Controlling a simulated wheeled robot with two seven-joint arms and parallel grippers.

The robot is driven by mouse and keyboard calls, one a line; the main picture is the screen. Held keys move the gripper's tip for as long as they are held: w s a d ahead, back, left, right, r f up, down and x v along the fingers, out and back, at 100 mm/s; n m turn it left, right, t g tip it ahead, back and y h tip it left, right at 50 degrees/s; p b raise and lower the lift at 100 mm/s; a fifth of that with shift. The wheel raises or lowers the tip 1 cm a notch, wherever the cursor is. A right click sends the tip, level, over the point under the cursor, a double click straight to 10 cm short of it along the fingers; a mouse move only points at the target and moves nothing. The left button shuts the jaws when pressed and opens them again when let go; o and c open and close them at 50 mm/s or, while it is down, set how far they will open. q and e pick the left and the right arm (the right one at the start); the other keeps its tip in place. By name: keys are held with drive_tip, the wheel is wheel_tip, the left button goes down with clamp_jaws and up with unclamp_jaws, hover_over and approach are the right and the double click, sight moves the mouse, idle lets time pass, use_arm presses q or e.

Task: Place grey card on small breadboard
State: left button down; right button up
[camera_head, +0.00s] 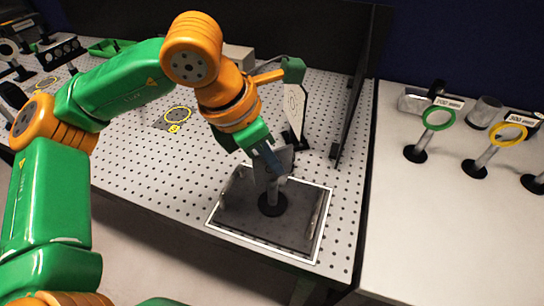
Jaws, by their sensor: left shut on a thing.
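My left gripper (273,160) reaches down over the front of the perforated table and is shut on the grey card (260,179). The card is a small grey plate on a short post with a round black base (272,204). Its upper part is partly hidden by the fingers. The small breadboard (236,214) is a dark grey plate inside a white outline. The black base appears over the middle of the breadboard; I cannot tell whether it touches. My right gripper is not in view.
A pale panel (294,108) stands just behind the gripper, with a tall dark panel (350,105) to its right. Ring-topped posts, green (438,119) and yellow (507,135), stand on the right table. A yellow ring mark (178,115) lies on open perforated surface.

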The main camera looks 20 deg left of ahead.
use_arm(q)
drive_tip(key=c, duration=1)
unclamp_jaws()
drive_tip(key=shift+r, duration=0.15)
drive_tip(key=p+v, duration=0.1)
drive_tip(key=v, duration=1.1)
